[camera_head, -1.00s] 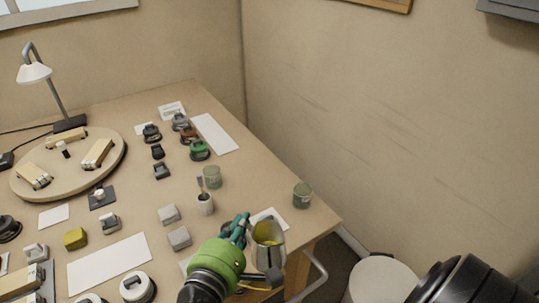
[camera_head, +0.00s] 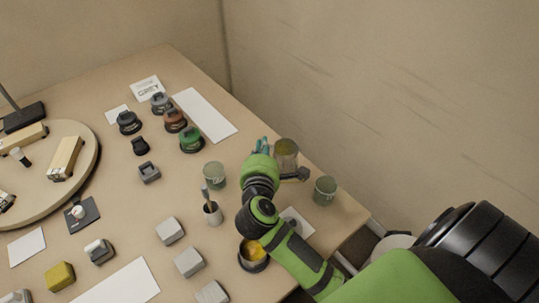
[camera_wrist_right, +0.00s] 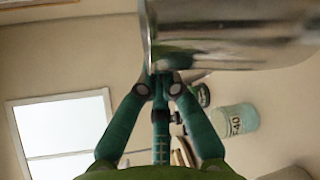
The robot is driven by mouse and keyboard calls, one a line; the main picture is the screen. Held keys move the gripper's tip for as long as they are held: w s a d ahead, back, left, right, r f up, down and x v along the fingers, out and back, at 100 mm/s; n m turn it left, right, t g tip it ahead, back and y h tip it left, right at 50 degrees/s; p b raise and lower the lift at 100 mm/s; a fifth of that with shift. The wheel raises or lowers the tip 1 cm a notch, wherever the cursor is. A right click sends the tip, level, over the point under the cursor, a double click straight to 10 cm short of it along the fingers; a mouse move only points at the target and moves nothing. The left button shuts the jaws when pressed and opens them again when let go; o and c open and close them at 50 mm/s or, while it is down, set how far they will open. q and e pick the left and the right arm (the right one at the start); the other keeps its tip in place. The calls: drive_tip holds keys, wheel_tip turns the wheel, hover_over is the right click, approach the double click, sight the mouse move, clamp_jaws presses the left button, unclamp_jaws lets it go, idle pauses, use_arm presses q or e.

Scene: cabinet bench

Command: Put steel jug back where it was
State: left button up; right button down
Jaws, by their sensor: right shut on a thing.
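The steel jug (camera_head: 286,155) is held above the far right part of the bench, between two green glass jars; yellow shows inside it. My right gripper (camera_head: 264,147) reaches it from the left and is shut on it. In the right wrist view the jug's shiny side (camera_wrist_right: 235,35) fills the top, against my teal fingers (camera_wrist_right: 155,80). A dark-rimmed cup with yellow contents (camera_head: 253,255) stands beside my right forearm. A white card with a grey mark (camera_head: 298,222) lies near the right edge, partly covered by my arm. My left gripper is not in view.
Green glass jars (camera_head: 325,190) (camera_head: 215,175) and a white pot with a brush (camera_head: 212,212) stand near my right arm. Several dark and coloured weights (camera_head: 191,139) and a long white sheet (camera_head: 205,115) are farther back. Grey blocks (camera_head: 170,231) stand left of the cup.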

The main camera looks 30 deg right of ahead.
drive_tip(key=w+d+n+t+y, duration=0.25)
drive_tip(key=w+d, duration=0.25)
drive_tip(key=d, duration=0.6)
drive_tip(key=shift+g+y, duration=0.25)
drive_tip(key=shift+g, duration=0.2)
drive_tip(key=w+a+f+b, duration=0.1)
drive_tip(key=w+a+f, duration=0.1)
drive_tip(key=f, duration=0.1)
drive_tip(key=w+a+f+b, duration=0.2)
drive_tip(key=w+a+f, duration=0.1)
drive_tip(key=f, duration=0.1)
drive_tip(key=w+a+f+b, duration=0.1)
drive_tip(key=w+a+f, duration=0.1)
drive_tip(key=w+f, duration=0.1)
drive_tip(key=shift+w+a+f, duration=0.2)
drive_tip(key=shift+a+f, duration=0.05)
drive_tip(key=shift+f, duration=0.2)
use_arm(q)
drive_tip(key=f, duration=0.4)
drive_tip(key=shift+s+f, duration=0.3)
use_arm(e)
drive_tip(key=shift+f+b, duration=0.15)
drive_tip(key=shift+b, duration=0.2)
drive_tip(key=c, duration=1.4)
unclamp_jaws()
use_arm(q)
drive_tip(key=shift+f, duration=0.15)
